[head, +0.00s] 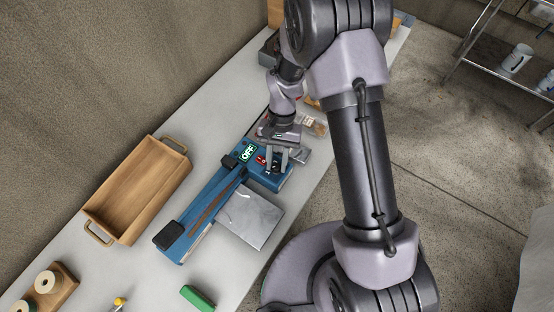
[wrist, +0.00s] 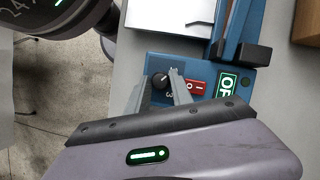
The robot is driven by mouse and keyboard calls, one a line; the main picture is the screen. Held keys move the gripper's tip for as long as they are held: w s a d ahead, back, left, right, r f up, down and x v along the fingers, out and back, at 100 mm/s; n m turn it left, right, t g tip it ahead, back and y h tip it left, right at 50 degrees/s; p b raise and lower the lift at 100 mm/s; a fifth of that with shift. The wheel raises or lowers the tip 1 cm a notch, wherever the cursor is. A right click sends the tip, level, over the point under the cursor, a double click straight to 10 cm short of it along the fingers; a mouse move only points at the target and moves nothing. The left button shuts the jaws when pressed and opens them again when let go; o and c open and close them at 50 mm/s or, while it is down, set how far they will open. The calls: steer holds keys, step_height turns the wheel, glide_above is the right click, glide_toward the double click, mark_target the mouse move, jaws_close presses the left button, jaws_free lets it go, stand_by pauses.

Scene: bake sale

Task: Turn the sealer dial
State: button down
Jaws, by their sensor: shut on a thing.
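The blue sealer (head: 210,215) lies on the white table with its control end at the upper right. In the wrist view its control face (wrist: 205,75) shows a black dial (wrist: 160,80), a red rocker switch (wrist: 199,87) and a green-lit display reading "OFF" (wrist: 228,85). My gripper (wrist: 165,84) is over the control face with its two fingers on either side of the dial, shut on it. In the head view my gripper (head: 276,160) covers the dial. The dial's pointer setting is too small to read.
A wooden tray (head: 96,211) stands left of the sealer, and a grey metal plate (head: 250,217) sits at its right side. A green block (head: 197,298) and a wooden holder with rolls (head: 68,278) lie nearer. Packaged goods (head: 313,126) lie beyond my gripper.

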stand_by(0.3)
steer(key=c, duration=1.1)
jaws_free()
steer(key=shift+c, duration=0.2)
